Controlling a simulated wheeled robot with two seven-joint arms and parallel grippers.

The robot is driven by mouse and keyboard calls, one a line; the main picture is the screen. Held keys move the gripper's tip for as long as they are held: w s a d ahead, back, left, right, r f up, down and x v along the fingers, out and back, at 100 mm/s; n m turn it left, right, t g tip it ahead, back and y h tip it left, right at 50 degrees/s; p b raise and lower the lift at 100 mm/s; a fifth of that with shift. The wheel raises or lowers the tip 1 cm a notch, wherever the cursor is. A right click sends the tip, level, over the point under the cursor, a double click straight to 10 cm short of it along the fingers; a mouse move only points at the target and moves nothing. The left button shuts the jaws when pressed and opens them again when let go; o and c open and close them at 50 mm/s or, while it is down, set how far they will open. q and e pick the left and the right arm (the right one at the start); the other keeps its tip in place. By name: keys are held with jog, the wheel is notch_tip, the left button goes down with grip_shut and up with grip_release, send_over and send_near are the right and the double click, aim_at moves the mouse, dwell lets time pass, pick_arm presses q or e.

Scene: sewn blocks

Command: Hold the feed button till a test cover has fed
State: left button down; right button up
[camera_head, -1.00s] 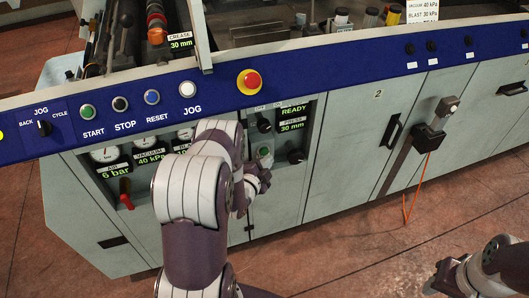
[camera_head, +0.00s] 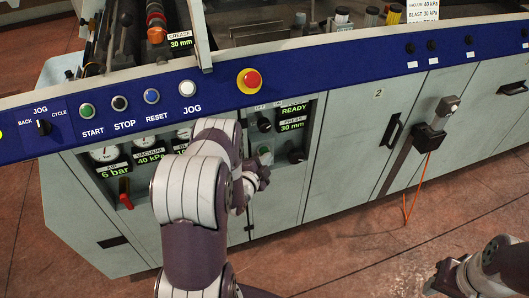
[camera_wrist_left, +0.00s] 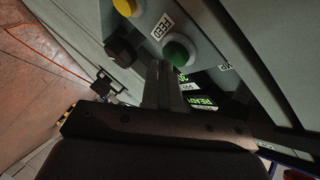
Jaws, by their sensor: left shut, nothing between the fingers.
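My left gripper (camera_head: 262,172) is at the machine's small control panel, in front of its lower part. In the left wrist view its fingers (camera_wrist_left: 160,66) are shut and empty. Their tips are beside a green button (camera_wrist_left: 180,50); I cannot tell whether they touch anything. The green button also shows in the head view (camera_head: 265,152). A FEED label (camera_wrist_left: 162,25) lies between the green button and a yellow button (camera_wrist_left: 125,6); I cannot tell which it names. My right gripper (camera_head: 446,275) is low at the right, away from the machine.
A black knob (camera_wrist_left: 120,50) is close to the fingers. A READY display (camera_head: 294,112) reads 30 mm below. The blue rail (camera_head: 330,83) carries a red stop button (camera_head: 250,81). A black box (camera_head: 430,137) with an orange cord juts from the front. Floor (camera_head: 360,255) is clear.

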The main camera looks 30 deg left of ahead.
pick_arm(q)
jog(key=shift+w+a, duration=0.3)
jog(key=shift+a, duration=0.05)
dwell(2.1)
jog(key=shift+s+d, duration=0.1)
jog(key=shift+d, duration=0.05)
jog(key=shift+s+d, duration=0.5)
jog(key=shift+d, duration=0.05)
jog(key=s+d+p, duration=0.1)
jog(key=s+d, duration=0.2)
jog(key=shift+s+d, duration=0.15)
jog(key=shift+d, duration=0.25)
dwell(0.5)
